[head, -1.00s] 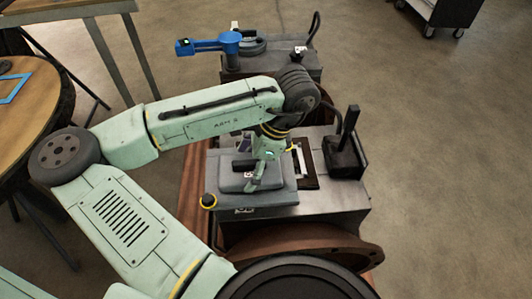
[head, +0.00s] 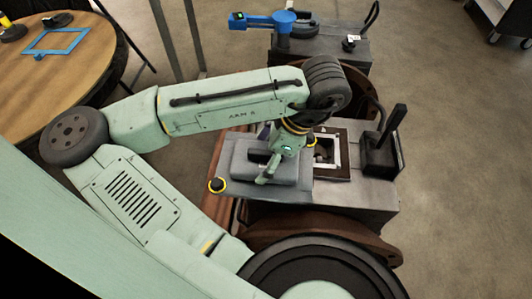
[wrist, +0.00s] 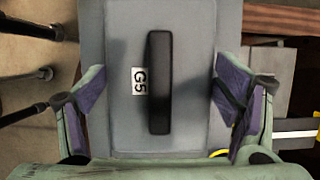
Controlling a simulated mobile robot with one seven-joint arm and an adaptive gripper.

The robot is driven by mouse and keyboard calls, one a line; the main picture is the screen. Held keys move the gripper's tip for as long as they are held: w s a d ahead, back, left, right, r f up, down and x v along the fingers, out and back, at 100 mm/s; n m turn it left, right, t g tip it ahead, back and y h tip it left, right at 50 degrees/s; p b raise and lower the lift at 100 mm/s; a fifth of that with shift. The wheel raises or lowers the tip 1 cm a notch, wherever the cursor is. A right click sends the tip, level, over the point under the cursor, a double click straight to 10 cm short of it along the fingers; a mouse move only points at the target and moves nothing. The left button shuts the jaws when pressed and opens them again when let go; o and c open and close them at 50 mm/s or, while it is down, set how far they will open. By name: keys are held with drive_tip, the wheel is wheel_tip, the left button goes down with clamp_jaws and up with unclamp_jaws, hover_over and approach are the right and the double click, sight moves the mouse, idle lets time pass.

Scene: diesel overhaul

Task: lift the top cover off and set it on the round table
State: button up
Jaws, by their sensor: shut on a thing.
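The top cover (head: 240,184) is a grey plate with a raised block. In the wrist view the cover (wrist: 128,45) shows a black handle and a G5 label. My gripper (head: 274,162) is shut on the cover; in the wrist view its purple-padded fingers (wrist: 160,100) flank the raised block. The cover sits left of the open dark-framed port (head: 326,155) on the grey engine housing (head: 368,193), and seems raised off it; the exact gap is unclear. The round wooden table (head: 55,88) stands at the upper left, apart from the cover.
A blue frame (head: 58,41) and dark items lie at the table's far side; its near part is bare. A black upright post (head: 390,130) stands right of the port. A second housing with a blue arm-like fixture (head: 265,20) is behind. A cart (head: 503,18) stands far right.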

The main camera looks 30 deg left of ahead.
sight(262, 152)
drive_tip(key=shift+r, duration=0.2)
wheel_tip(262, 152, up, 3)
drive_tip(key=p, duration=0.3)
drive_tip(key=shift+f, duration=0.1)
